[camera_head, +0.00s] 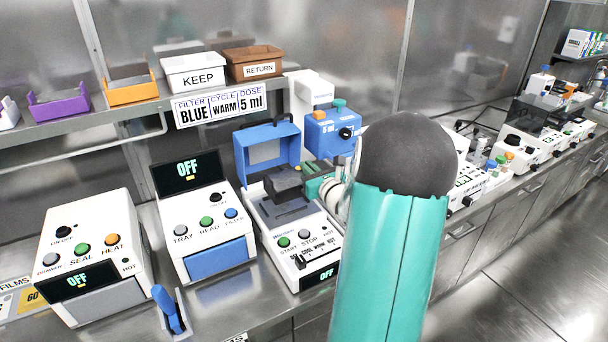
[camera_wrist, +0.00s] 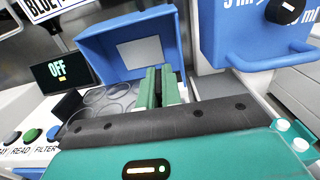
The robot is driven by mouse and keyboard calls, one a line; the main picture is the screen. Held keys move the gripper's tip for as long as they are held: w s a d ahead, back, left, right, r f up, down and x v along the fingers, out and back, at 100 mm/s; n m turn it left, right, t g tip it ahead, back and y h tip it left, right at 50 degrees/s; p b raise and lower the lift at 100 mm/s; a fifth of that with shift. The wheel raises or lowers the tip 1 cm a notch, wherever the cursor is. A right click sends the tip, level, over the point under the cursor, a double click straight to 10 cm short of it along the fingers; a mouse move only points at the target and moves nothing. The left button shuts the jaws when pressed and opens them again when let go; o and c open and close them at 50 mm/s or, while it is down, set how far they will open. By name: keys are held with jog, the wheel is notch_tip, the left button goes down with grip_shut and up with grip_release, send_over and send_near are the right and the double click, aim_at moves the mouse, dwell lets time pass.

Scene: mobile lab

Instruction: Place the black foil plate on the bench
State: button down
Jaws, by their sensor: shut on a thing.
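The black foil plate (camera_head: 285,181) is a small dark block in the head view. It hangs over the deck of the white machine (camera_head: 265,228) whose blue lid (camera_head: 268,146) stands open. My green gripper (camera_wrist: 158,84) is shut on the plate, its two fingers close together in the wrist view, where the plate's outline is hard to make out. I cannot tell whether the plate touches the deck. The metal bench (camera_head: 215,305) runs along the front of the machines.
A machine with a blue drawer (camera_head: 215,262) and a sealer (camera_head: 92,262) stand to the left, both reading OFF. A blue dispenser (camera_head: 333,132) rises close on the right. A shelf above holds KEEP (camera_head: 194,75) and RETURN (camera_head: 254,63) bins. A blue lever (camera_head: 168,308) stands on the front bench.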

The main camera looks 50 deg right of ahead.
jog(key=s+a+r, duration=0.3)
jog(key=s, duration=0.5)
jog(key=shift+r, duration=0.35)
